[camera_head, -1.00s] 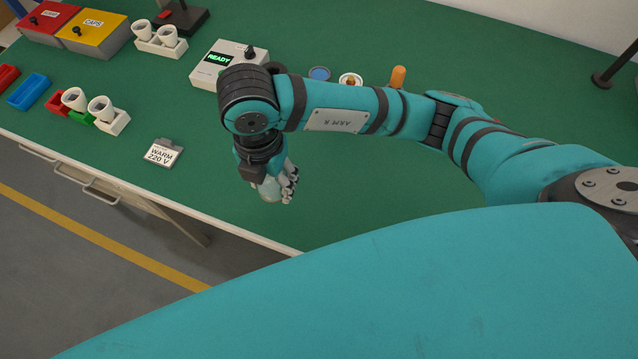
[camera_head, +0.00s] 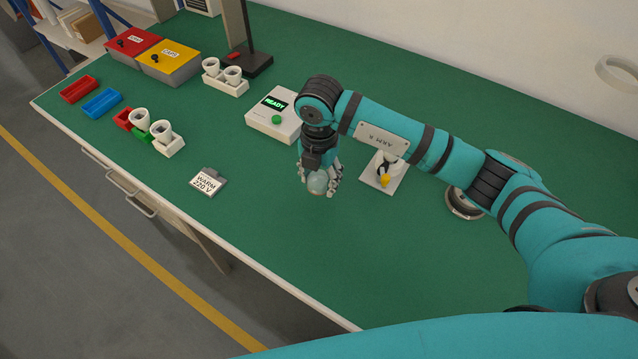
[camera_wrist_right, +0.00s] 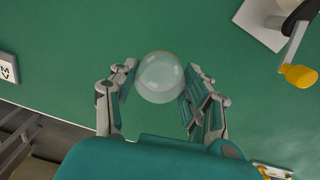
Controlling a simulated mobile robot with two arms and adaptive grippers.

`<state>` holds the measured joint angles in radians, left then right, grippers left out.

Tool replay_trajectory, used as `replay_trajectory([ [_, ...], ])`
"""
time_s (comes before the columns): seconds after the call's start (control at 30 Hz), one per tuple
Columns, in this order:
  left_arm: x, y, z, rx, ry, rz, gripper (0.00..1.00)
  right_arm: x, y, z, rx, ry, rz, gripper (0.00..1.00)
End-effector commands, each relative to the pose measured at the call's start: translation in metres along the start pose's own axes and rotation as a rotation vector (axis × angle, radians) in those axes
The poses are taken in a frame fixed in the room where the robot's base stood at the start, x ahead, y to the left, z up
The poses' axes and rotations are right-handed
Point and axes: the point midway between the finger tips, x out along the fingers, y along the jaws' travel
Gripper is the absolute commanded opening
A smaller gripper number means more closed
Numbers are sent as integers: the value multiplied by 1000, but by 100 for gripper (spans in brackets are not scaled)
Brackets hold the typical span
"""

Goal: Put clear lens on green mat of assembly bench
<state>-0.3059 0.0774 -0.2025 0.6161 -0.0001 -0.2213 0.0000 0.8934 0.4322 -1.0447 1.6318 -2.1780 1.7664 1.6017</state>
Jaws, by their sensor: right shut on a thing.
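The clear lens (camera_head: 318,183), a pale see-through dome, is held in my right gripper (camera_head: 319,186) above the green bench top. It also shows in the right wrist view (camera_wrist_right: 161,77) between the two fingers of my right gripper (camera_wrist_right: 161,84), which are shut on it. The green mat (camera_head: 255,225) covers the bench top under and around the gripper. In the wrist view a green surface (camera_wrist_right: 75,45) lies below the lens, and I cannot tell the gap between them. My left gripper is not in view.
A tester box reading READY (camera_head: 272,118) stands behind the gripper. A WARM 220 V card (camera_head: 208,182) lies to the left. A white-based device with a yellow knob (camera_head: 385,172) stands to the right. White cup holders (camera_head: 169,146) stand farther left. The front green area is clear.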

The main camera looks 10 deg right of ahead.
Motion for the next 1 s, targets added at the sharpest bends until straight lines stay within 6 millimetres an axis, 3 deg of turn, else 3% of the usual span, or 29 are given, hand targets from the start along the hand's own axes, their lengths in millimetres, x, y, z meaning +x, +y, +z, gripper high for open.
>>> replay_trajectory([
  [0.3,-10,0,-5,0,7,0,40,34,0,-1,-1,1,-1,35],
  [0.63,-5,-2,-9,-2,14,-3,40,39,0,-1,-1,0,-1,35],
  [0.67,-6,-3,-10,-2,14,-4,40,38,0,-1,-1,0,0,50],
  [0.8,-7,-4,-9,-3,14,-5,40,37,0,-1,0,0,0,69],
  [1.0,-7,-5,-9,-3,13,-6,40,37,0,-1,0,0,0,71],
])
